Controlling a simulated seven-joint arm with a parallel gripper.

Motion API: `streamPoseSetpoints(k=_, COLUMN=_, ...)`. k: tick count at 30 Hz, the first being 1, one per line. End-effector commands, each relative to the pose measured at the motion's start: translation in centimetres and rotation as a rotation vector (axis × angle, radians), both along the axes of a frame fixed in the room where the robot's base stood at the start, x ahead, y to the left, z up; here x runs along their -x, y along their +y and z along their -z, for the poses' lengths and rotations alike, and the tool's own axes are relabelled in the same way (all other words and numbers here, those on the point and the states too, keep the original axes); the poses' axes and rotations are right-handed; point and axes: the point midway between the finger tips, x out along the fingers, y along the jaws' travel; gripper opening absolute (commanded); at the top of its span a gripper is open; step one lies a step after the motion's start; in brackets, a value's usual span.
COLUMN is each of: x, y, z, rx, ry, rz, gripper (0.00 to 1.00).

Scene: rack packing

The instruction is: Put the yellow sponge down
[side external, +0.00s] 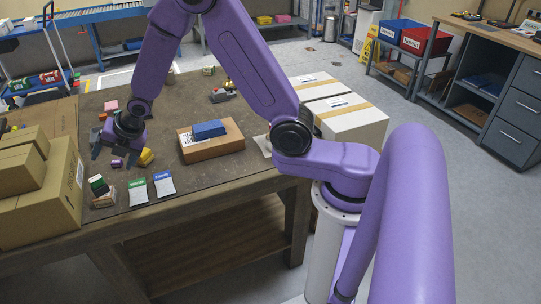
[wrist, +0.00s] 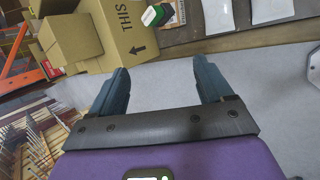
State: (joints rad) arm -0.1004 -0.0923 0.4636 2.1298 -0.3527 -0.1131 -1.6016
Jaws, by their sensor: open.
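A yellow block that looks like the sponge (side external: 147,156) lies on the brown table (side external: 215,172), just right of my gripper. My gripper (side external: 115,156) is low over the left part of the table with its jaws apart. In the wrist view my gripper (wrist: 160,72) is open, with only grey floor showing between its fingers. The sponge does not show in the wrist view.
Cardboard boxes (side external: 60,205) crowd the left. A green-topped card (side external: 138,192) and a blue-topped card (side external: 164,184) lie near the front edge. A brown box (side external: 215,150) with a blue block (side external: 208,129) stands mid-table. White boxes (side external: 350,125) stand at the right.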

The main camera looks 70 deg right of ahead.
Motion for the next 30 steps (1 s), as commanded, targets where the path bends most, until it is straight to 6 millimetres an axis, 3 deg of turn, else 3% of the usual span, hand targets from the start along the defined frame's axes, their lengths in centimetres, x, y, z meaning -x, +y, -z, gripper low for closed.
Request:
streamPoseSetpoints(k=6, x=4.6, y=1.8, z=-1.9, rx=-0.105, ry=0.123, rz=0.138, gripper=0.8)
streamPoseSetpoints(k=15, x=12.7, y=2.7, z=-4.0, rx=-0.21, ry=0.299, rz=0.348, gripper=0.8)
streamPoseSetpoints(k=23, x=20.8, y=1.9, z=-5.4, rx=-0.26, ry=0.441, rz=0.546, gripper=0.8)
streamPoseSetpoints(k=30, x=28.8, y=-0.3, z=-6.5, rx=-0.267, ry=0.556, rz=0.735, gripper=0.8)
